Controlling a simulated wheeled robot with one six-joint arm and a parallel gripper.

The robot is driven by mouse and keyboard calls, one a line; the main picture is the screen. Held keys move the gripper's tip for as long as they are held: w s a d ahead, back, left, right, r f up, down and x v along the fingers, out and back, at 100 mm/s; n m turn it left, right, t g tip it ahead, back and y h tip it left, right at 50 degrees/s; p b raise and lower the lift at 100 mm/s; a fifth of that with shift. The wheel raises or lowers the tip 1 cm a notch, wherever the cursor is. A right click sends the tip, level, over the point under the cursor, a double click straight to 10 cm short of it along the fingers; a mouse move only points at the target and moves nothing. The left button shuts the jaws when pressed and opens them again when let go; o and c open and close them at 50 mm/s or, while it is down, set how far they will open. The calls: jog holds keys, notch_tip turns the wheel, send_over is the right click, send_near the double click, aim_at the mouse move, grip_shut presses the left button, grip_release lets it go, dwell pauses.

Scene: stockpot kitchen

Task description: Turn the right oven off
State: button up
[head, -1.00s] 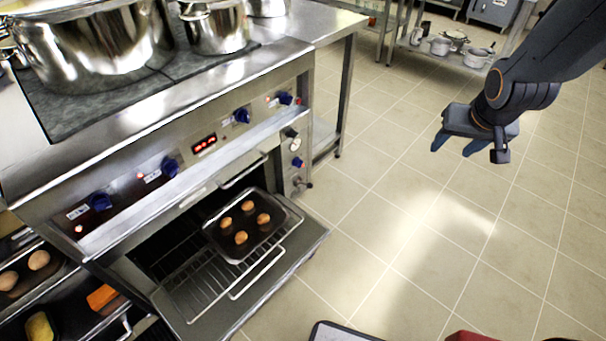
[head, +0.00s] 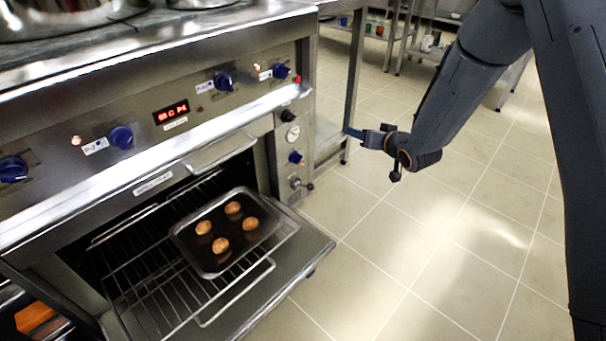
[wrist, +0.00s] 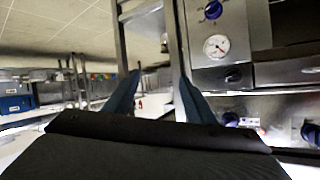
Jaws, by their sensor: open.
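The steel oven (head: 150,183) stands at the left with its door folded down and a dark tray (head: 182,234) of round buns on the pulled-out rack. Its front panel has several blue knobs, a red lit display (head: 171,112) and small lit lamps. The right side column carries a black knob (head: 287,115), a round gauge (head: 292,134) and a blue knob (head: 295,157). In the wrist view, which looks upside down, the gauge (wrist: 216,47) and blue knob (wrist: 213,10) are at the upper right. My gripper (head: 352,132) is open and empty, right of the column and apart from it.
The open door (head: 290,265) juts out over the floor. Large steel pots (head: 60,18) stand on the stovetop. A table leg (head: 355,75) and low shelf are behind my gripper. The tiled floor (head: 400,240) at the right is clear.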

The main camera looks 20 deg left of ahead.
jog(key=a+f+n+y+b, duration=0.1)
jog(key=a+f+y+b, duration=0.2)
jog(key=a+f+b, duration=0.45)
jog(key=n+g+y+b, duration=0.2)
jog(key=y+b, duration=0.2)
jog(key=b, duration=0.3)
send_near(300, 161)
jog(key=x, duration=0.2)
jog(key=b+x, duration=0.2)
jog(key=x, duration=0.5)
jog(key=shift+w+a+f+b, duration=0.1)
jog(key=shift+w+a+b, duration=0.05)
jog(key=shift+a+b, duration=0.2)
jog(key=shift+c, duration=0.4)
jog(key=c, duration=1)
jog(key=shift+o, duration=0.2)
